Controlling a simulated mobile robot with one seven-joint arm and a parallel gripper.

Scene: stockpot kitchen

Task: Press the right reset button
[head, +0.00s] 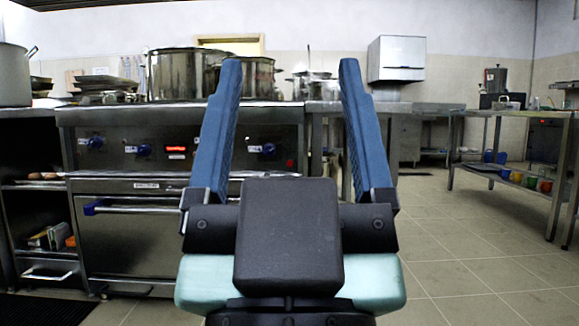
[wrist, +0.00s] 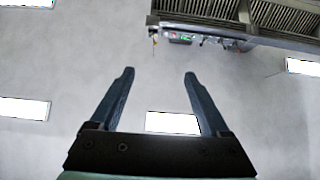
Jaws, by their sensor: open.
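My gripper (head: 289,65) stands upright in the middle of the head view, with its two blue fingers wide apart and nothing between them. In the wrist view my gripper (wrist: 158,74) is also open and empty, facing the ceiling. The steel stove (head: 130,140) is behind it on the left. Its front panel has blue knobs (head: 144,150), a red lit display (head: 176,149) and a small red spot (head: 290,163) near its right end. I cannot tell which of these, if any, is the right reset button. My gripper hides part of the panel.
Large steel pots (head: 176,75) stand on the stove. A steel table (head: 500,113) is at the right, and the tiled floor (head: 450,240) before it is clear. A slatted hood (wrist: 230,20) with small red and green spots below it shows in the wrist view.

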